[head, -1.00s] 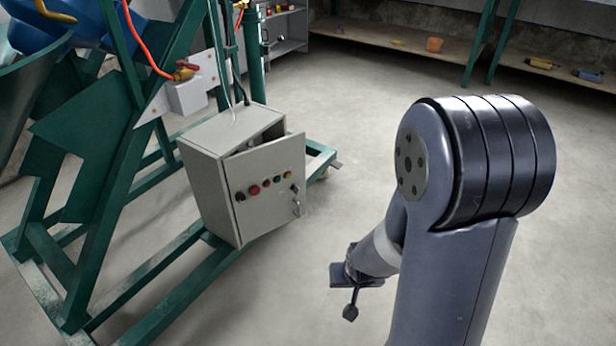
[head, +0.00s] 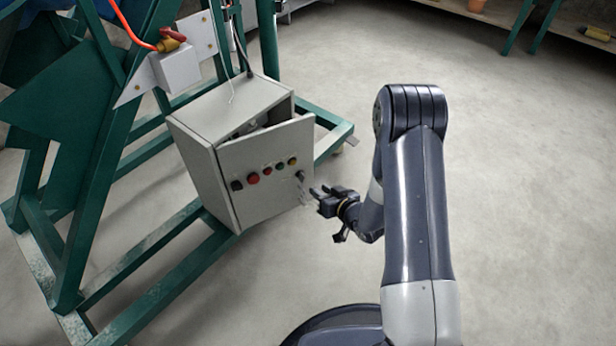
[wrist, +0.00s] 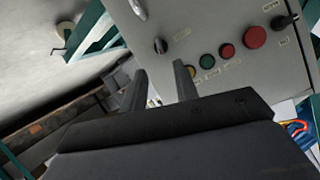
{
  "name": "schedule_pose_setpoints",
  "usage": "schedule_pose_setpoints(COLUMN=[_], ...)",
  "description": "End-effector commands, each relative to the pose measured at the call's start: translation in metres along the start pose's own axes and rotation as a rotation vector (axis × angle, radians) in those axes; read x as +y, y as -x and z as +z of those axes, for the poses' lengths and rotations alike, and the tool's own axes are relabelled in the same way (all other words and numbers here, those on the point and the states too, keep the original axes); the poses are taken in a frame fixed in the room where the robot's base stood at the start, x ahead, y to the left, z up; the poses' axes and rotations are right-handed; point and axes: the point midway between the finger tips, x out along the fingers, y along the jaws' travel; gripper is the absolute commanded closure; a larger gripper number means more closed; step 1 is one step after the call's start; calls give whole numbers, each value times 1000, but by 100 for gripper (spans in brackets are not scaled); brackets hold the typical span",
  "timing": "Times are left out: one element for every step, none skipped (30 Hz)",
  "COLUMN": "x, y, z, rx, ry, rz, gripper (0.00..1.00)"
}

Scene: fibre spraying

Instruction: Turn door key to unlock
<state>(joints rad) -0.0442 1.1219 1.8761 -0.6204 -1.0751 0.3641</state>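The grey control box (head: 205,125) has a door (head: 262,200) that stands ajar, with a dark gap along its top. A small dark lock (head: 300,175) sits near the door's free edge, with pale metal parts below it. In the wrist view the lock (wrist: 160,46) shows beyond my fingertips, and a silvery metal piece (wrist: 138,9) shows at the top edge. I cannot tell clearly which part is the key. My gripper (head: 316,193) is just right of the door edge, pointing at it. In the wrist view my gripper (wrist: 161,70) is open, with nothing between its fingers.
The door carries a black knob (wrist: 286,20) and several buttons, including a large red button (wrist: 255,37). A green steel frame (head: 110,160) stands around and under the box. The floor (head: 530,200) to the right is clear. A wooden shelf runs along the back.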

Motion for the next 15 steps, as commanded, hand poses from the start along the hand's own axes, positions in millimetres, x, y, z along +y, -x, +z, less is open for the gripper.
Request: schedule_pose_setpoints(x=[0,0,0,0,0,0,0,0,1,0,0,0,1,1,1], y=[-10,-15,-23,-29,-35,-43,-49,-54,-61,-66,-71,-76,-80,-83,-87], z=[2,2,3,3,3,3,3,3,3,3,3,3,3,2,2], rx=[1,1,1,0,0,1,1,1,1,0,1,-1,-1,0,-1], ry=[2,2,2,3,3,2,2,1,2,2,1,1,1,1,1], rz=[-2,-1,-2,-2,-1,-1,-1,0,0,0,0,1,1,1,2], gripper=[71,71,71,71,71,71,71,71,71,71,71,71,71,71,71])
